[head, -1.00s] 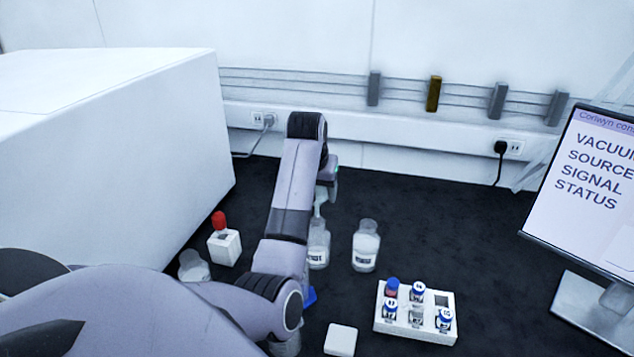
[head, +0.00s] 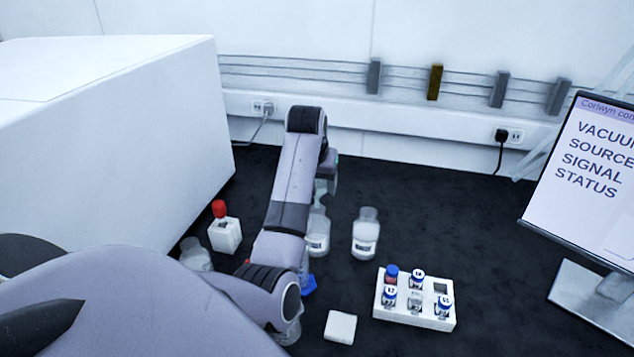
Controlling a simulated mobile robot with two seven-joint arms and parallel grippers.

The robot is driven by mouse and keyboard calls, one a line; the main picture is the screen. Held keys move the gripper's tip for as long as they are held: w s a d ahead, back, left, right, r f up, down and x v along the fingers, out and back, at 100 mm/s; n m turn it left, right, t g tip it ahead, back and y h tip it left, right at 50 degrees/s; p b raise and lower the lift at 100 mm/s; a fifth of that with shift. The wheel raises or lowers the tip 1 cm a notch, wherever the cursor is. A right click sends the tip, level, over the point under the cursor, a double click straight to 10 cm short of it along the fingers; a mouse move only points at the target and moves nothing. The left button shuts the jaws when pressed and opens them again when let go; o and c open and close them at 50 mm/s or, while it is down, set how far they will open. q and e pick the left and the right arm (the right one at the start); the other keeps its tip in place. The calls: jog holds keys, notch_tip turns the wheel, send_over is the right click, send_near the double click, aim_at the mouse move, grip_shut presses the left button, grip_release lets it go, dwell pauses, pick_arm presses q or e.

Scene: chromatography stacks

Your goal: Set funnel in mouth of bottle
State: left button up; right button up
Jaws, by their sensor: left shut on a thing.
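My left gripper (head: 326,180) is mostly hidden behind its own wrist. It is shut on a pale, translucent funnel (head: 320,193), of which only a small part shows. The funnel is upright, directly above a clear bottle (head: 317,238) with a white label. Its lower end meets the bottle's mouth in the picture; I cannot tell whether it is inside the mouth. My forearm covers the left side of this bottle. A second similar bottle (head: 365,238) stands just to the right, open at the top. My right gripper is not in view.
A white rack (head: 432,321) with blue-capped vials stands at the front right, near a small white block (head: 340,327). A red-topped bottle in a white holder (head: 224,235) stands left. A large white box (head: 110,140) and a monitor (head: 585,185) flank the dark bench.

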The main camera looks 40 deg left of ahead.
pick_arm(q)
jog(key=shift+f, duration=0.15)
jog(key=shift+f+b, duration=0.3)
jog(key=shift+f, duration=0.85)
jog(key=shift+f, duration=0.15)
jog(key=shift+f, duration=0.55)
jog(key=o, duration=1.2)
jog(key=shift+o, duration=0.2)
jog(key=shift+r, duration=0.1)
jog(key=shift+r+p, duration=0.3)
jog(key=shift+r, duration=3.15)
